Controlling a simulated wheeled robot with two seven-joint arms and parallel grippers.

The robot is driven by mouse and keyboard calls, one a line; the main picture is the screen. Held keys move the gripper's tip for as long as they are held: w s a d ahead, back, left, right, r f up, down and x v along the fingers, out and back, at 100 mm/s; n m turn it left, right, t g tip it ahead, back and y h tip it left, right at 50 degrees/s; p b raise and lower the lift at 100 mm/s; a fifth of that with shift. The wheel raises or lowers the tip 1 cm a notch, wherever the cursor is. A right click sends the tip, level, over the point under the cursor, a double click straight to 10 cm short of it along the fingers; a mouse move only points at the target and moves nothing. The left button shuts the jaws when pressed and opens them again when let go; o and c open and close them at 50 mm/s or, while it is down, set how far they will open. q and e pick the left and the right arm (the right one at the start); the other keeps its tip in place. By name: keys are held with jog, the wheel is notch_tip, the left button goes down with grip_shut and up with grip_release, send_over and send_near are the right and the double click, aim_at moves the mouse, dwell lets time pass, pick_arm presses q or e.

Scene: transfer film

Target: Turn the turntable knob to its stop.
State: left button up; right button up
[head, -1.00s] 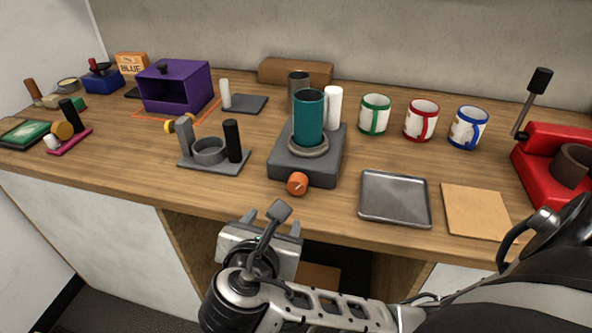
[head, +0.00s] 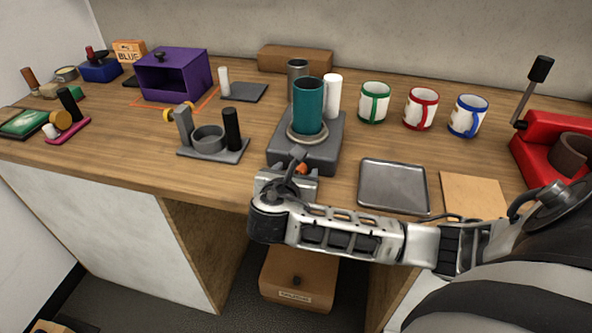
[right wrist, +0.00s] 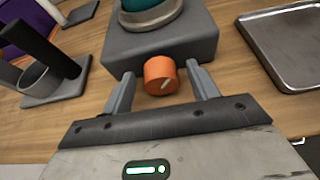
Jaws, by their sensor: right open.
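The orange turntable knob (right wrist: 159,75) sits on the front face of the dark grey turntable base (head: 318,155). A pale line marks the knob's face. A teal cylinder (head: 308,106) stands upright on the round plate on top of the base. My right gripper (right wrist: 160,88) is open, with one finger on each side of the knob and gaps visible between. In the head view the knob (head: 301,168) is mostly hidden behind my right gripper (head: 289,176). My left gripper is not in view.
A metal tray (head: 393,187) and a tan board (head: 473,195) lie right of the base. A grey holder with posts (head: 213,146) stands to the left. Several mugs, a white cylinder (head: 333,95) and a red press (head: 550,150) stand farther right or behind.

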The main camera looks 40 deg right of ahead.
jog(key=shift+w+d+f, duration=0.2)
jog(key=shift+w+d, duration=0.15)
jog(key=c, duration=1)
jog(key=shift+s+d+f+m+t+y, duration=0.15)
jog(key=shift+m+t+y, duration=0.2)
jog(key=shift+m, duration=0.25)
jog(key=shift+s+a+m+t+y, duration=0.1)
jog(key=shift+m+t+y, duration=0.15)
jog(key=shift+m+t, duration=0.6)
jog(key=shift+m, duration=0.45)
jog(key=o, duration=1)
